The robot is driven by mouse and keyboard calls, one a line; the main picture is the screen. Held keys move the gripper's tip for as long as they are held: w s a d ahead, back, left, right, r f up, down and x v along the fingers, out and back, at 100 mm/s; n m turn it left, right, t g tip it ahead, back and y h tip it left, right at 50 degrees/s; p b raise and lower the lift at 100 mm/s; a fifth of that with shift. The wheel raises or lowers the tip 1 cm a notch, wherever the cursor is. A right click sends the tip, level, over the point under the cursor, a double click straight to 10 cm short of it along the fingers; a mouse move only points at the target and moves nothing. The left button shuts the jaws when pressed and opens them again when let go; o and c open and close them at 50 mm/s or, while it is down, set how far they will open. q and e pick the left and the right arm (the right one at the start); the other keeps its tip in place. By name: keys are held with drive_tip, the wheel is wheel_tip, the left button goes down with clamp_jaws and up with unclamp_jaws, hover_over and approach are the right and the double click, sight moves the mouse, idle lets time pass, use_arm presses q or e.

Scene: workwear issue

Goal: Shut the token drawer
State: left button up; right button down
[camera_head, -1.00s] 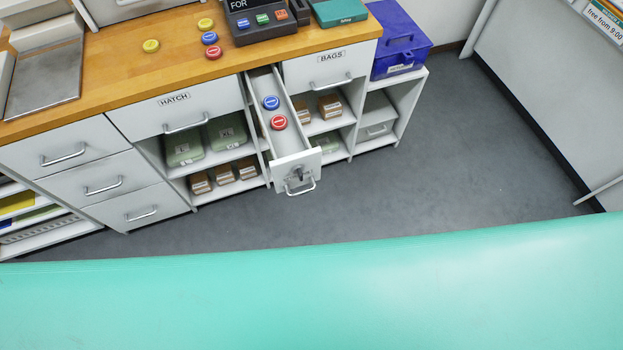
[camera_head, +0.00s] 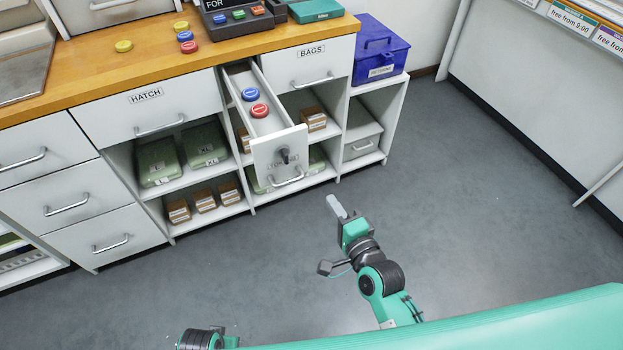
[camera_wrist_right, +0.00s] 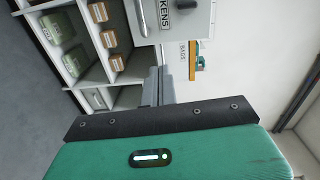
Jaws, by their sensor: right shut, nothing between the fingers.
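The token drawer (camera_head: 265,150) is pulled out from the cabinet, between the HATCH and BAGS drawers. A blue token (camera_head: 250,94) and a red token (camera_head: 259,110) lie in it. Its pale front has a dark key or knob (camera_head: 284,156), a partly hidden label and a bar handle (camera_head: 288,179). My right gripper (camera_head: 338,206) is shut and empty, in front of the drawer and to its right, apart from it. In the right wrist view, my closed fingers (camera_wrist_right: 158,86) point towards the drawer front (camera_wrist_right: 191,20), whose label reads "KENS". My left gripper is not in view.
The HATCH drawer (camera_head: 150,105) and BAGS drawer (camera_head: 308,66) are closed. Open shelves below hold green packs (camera_head: 158,165) and brown boxes (camera_head: 204,201). A blue box (camera_head: 380,52) stands right of the wooden counter (camera_head: 100,66). The grey floor (camera_head: 460,210) is clear.

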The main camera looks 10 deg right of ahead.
sight(305, 152)
drive_tip(key=shift+m+t, duration=0.3)
drive_tip(key=x, duration=0.4)
drive_tip(key=r+x, duration=0.1)
drive_tip(key=x, duration=0.3)
drive_tip(key=r+x, duration=0.1)
drive_tip(key=x, duration=0.4)
drive_tip(key=shift+w+a, duration=0.15)
drive_tip(key=shift+w, duration=0.1)
